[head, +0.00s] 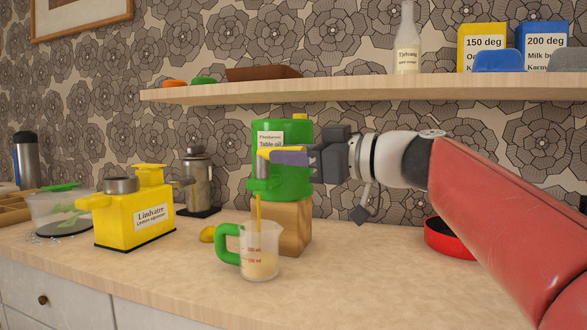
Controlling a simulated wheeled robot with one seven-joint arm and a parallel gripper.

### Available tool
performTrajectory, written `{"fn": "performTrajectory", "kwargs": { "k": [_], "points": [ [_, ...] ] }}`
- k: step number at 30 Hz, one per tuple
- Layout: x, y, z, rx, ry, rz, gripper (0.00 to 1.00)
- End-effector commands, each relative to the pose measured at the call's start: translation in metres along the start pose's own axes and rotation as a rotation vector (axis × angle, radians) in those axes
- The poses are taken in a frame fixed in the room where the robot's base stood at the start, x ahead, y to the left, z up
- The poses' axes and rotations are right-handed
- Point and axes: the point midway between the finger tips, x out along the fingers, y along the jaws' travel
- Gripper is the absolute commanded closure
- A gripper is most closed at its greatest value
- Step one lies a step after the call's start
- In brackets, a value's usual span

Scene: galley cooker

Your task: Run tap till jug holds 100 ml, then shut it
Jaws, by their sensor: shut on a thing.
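A green canister (269,127) labelled "Table oil" stands on a wooden block (295,226). Its tap (262,172) is at the lower front, and a yellow stream (258,208) runs from it. The stream falls into a clear jug (270,241) with a green handle, upright on the counter. Pale yellow oil (260,268) fills the lower part of the jug, its surface near the lower red mark; the exact level is hard to read. My gripper (282,156) reaches in from the right and is shut on the yellow tap lever (266,152), partly hidden by the fingers.
A yellow "Lindvatre" dispenser (134,220) stands on the counter to the left, with a metal pot (198,182) behind it. A shelf (350,90) with a bottle (406,45) and boxes runs above my arm. A red round pan (447,240) is at right. The front counter is clear.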

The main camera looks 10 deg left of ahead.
Motion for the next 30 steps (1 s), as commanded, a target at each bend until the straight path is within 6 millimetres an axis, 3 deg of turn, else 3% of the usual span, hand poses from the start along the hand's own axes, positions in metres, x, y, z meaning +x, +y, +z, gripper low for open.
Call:
{"fn": "performTrajectory", "kwargs": {
  "k": [6, 17, 18, 22, 30],
  "points": [
    [0.0006, -0.0085, 0.0022, 0.0, -0.019, 0.112, 1.0],
    [0.0004, -0.0076, -0.0008, 0.002, -0.024, 0.13, 1.0],
    [0.0004, -0.0076, -0.0008, 0.002, -0.024, 0.13, 0.74],
    [0.0003, -0.0076, -0.0011, 0.002, -0.023, 0.13, 0.58],
    [-0.0007, -0.0077, -0.0013, 0.0, -0.022, 0.13, 0.58]
  ]
}}
